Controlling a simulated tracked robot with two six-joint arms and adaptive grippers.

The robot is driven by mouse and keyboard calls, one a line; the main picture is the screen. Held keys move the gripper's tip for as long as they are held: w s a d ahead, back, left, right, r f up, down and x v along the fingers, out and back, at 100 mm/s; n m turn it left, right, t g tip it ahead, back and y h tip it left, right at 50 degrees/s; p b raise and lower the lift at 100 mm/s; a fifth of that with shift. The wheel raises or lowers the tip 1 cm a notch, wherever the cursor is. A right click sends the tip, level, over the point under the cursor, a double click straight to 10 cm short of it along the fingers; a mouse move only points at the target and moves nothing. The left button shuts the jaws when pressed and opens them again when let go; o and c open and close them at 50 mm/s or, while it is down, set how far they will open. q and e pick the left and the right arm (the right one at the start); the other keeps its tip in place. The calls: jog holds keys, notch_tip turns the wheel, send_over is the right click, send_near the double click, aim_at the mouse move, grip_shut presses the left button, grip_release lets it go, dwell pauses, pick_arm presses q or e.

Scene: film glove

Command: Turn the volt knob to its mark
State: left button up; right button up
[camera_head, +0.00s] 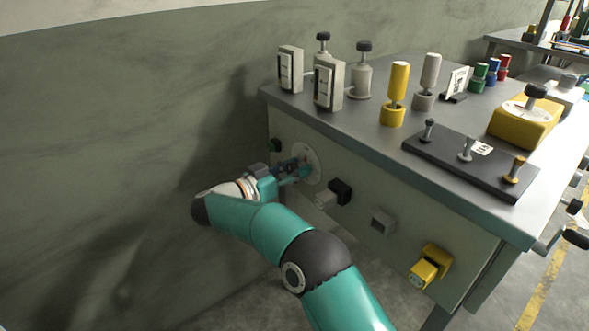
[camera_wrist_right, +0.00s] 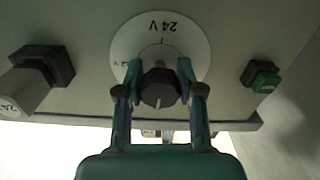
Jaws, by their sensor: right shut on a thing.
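The volt knob (camera_wrist_right: 158,88) is dark and faceted, with a pale pointer line on its face. It sits in front of a round white dial plate (camera_wrist_right: 178,36) marked "24 V" on the bench's side panel. In the head view the dial plate (camera_head: 311,158) shows partly behind my gripper. My right gripper (camera_wrist_right: 160,84) is shut on the knob, one finger on each side; it also shows in the head view (camera_head: 296,170). In the right wrist view the lettering is upside down and the pointer line is on the knob's lower part. My left gripper is not in view.
A green button (camera_wrist_right: 263,82) and a plug-like block on a black socket (camera_wrist_right: 53,62) flank the dial. A grey block (camera_head: 383,221) and a yellow switch (camera_head: 430,265) are further along the panel. A wall (camera_head: 110,130) stands close on the left.

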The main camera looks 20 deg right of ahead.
jog(key=m, duration=0.3)
jog(key=m+b, duration=0.1)
jog(key=m, duration=0.3)
jog(key=shift+f+m+b, duration=0.2)
jog(key=shift+m+b, duration=0.15)
jog(key=shift+m, duration=0.05)
jog(key=m+b, duration=0.2)
jog(key=m, duration=0.2)
jog(key=shift+f+m+b, duration=0.1)
jog(key=shift+m+b, duration=0.2)
jog(key=m+b, duration=0.3)
jog(key=m, duration=0.1)
jog(key=shift+f+m, duration=0.1)
jog(key=shift+m, duration=0.2)
jog(key=m+b, duration=0.3)
jog(key=m, duration=0.1)
jog(key=shift+m, duration=0.3)
jog(key=m+b, duration=0.3)
jog(key=m, duration=0.1)
jog(key=shift+a, duration=0.1)
jog(key=m+b, duration=0.2)
jog(key=m, duration=0.3)
jog(key=shift+m+b, duration=0.65)
jog(key=shift+m, duration=1.25)
